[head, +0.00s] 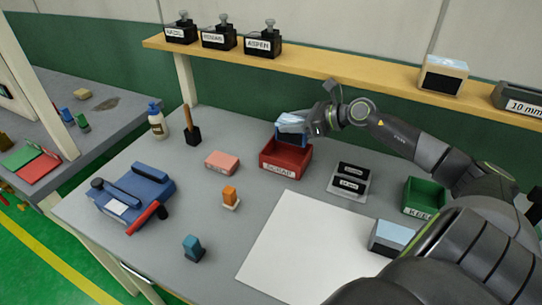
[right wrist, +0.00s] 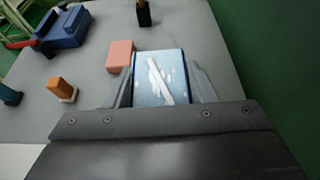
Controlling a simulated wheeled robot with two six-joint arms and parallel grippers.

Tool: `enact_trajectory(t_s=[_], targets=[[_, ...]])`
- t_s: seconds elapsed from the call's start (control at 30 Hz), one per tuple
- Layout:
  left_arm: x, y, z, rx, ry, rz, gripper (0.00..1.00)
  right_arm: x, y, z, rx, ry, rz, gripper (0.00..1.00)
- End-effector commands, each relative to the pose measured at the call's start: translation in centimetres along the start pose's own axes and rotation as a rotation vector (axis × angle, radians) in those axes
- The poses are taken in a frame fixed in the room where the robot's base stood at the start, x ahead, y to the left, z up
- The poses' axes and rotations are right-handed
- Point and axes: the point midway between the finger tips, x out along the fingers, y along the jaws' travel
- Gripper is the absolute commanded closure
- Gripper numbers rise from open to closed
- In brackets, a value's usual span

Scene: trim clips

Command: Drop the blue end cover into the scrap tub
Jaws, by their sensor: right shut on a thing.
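My right gripper (head: 294,122) is shut on the blue end cover (head: 291,138). It holds the cover over the red scrap tub (head: 284,169), whose front label reads SCRAP. In the right wrist view the cover (right wrist: 158,78) shows a blue face with white glossy patches between the two fingers. In the head view the fingers hide part of the cover. The gap between cover and tub is hard to judge. The tub cannot be made out in the right wrist view. My left gripper is not in view.
A pink block (head: 222,162) lies left of the tub, with an orange piece (head: 230,195) in front. A black label holder (head: 349,180) and a green tub (head: 424,197) stand to the right. A shelf (head: 350,73) runs behind. The white sheet (head: 305,250) is mostly bare.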

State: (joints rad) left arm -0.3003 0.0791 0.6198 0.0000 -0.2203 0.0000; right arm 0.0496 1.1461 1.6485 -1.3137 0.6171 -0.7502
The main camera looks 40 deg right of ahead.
Motion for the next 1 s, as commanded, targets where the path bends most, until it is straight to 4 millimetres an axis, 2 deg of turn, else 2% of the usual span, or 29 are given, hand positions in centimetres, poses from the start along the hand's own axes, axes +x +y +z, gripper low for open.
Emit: enact_trajectory(t_s=[0.03,0.17,0.6,0.93,0.97,1.0], targets=[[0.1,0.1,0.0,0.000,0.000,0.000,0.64,-0.1,-0.5,-0.1,0.014,-0.003,-0.009,0.75],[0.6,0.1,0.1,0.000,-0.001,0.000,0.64,0.2,-0.6,-0.7,0.016,-0.004,-0.011,0.75],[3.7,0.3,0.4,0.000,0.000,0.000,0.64,2.1,-0.5,-5.2,0.014,-0.002,-0.010,0.75],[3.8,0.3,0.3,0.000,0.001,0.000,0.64,2.2,-0.5,-5.4,0.011,-0.002,-0.009,0.75],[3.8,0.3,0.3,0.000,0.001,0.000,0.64,2.2,-0.5,-5.4,0.011,-0.002,-0.009,0.48],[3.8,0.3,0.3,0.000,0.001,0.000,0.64,2.2,-0.5,-5.4,0.011,-0.002,-0.008,0.43]])
